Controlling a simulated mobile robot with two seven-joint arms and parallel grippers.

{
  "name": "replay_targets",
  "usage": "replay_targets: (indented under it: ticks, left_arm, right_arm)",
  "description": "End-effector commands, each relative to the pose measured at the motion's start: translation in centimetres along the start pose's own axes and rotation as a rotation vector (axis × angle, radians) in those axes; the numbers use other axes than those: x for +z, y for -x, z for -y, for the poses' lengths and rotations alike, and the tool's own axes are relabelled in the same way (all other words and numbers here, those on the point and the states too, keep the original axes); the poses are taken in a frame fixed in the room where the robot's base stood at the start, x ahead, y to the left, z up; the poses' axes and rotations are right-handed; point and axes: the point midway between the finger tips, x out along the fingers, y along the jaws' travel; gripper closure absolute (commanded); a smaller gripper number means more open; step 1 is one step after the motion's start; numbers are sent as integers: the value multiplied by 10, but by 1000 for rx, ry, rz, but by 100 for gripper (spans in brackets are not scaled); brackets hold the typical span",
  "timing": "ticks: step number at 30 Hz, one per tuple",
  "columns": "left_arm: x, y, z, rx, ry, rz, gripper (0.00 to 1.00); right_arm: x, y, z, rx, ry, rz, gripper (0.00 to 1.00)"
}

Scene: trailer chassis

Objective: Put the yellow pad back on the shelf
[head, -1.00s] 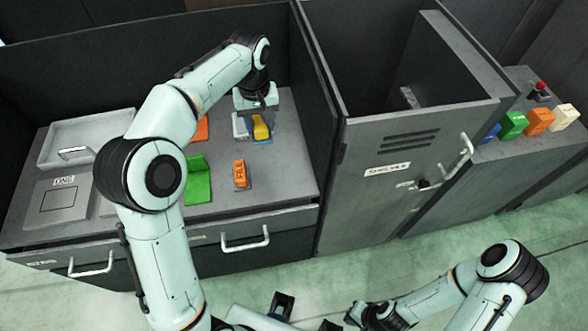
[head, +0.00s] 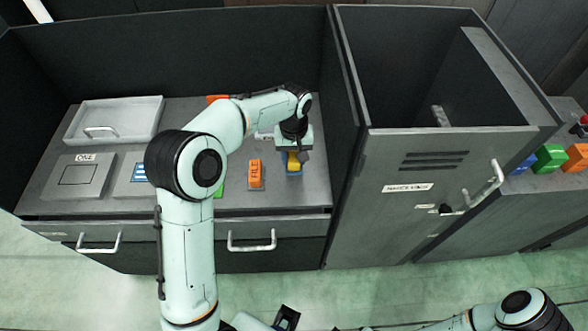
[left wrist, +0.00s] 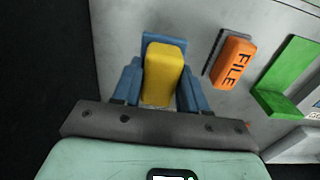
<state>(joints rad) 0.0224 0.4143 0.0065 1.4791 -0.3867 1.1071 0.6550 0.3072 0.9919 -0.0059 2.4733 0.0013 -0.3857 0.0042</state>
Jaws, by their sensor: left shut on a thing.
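The yellow pad (head: 293,162) is between the fingers of my left gripper (head: 294,166), over the right part of the grey counter top. In the left wrist view the yellow pad (left wrist: 164,72) is upright between two blue fingers, and my left gripper (left wrist: 160,88) is shut on it. A blue piece (left wrist: 163,38) shows behind the pad's far end. I cannot tell whether the pad touches the counter.
An orange FILE block (head: 256,174) stands left of the pad. A dark partition and the tall grey locker (head: 415,190) rise on the right. Beyond it, a low ledge holds blue (head: 521,165), green (head: 549,157) and orange (head: 576,157) blocks. A light tray (head: 120,112) is at left.

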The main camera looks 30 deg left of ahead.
Motion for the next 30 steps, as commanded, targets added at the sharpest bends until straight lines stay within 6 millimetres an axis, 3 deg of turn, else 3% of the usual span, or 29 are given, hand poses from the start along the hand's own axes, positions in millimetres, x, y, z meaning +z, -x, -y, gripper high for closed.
replay_targets:
  ticks: [5,13,27,28,30]
  left_arm:
    - [0,-14,0,0,1,0,86]
    - [0,-58,0,0,1,0,86]
    - [0,-66,0,1,0,-2,86]
    - [0,-66,0,1,0,-1,51]
    - [0,-66,0,1,0,-1,32]
  right_arm:
    - [0,-1,-1,0,0,0,100]
    - [1,-5,-2,1,-1,2,100]
    - [2,-8,-3,1,-1,3,100]
    - [2,-7,-3,1,-1,3,100]
    - [2,-7,-3,1,-1,3,100]
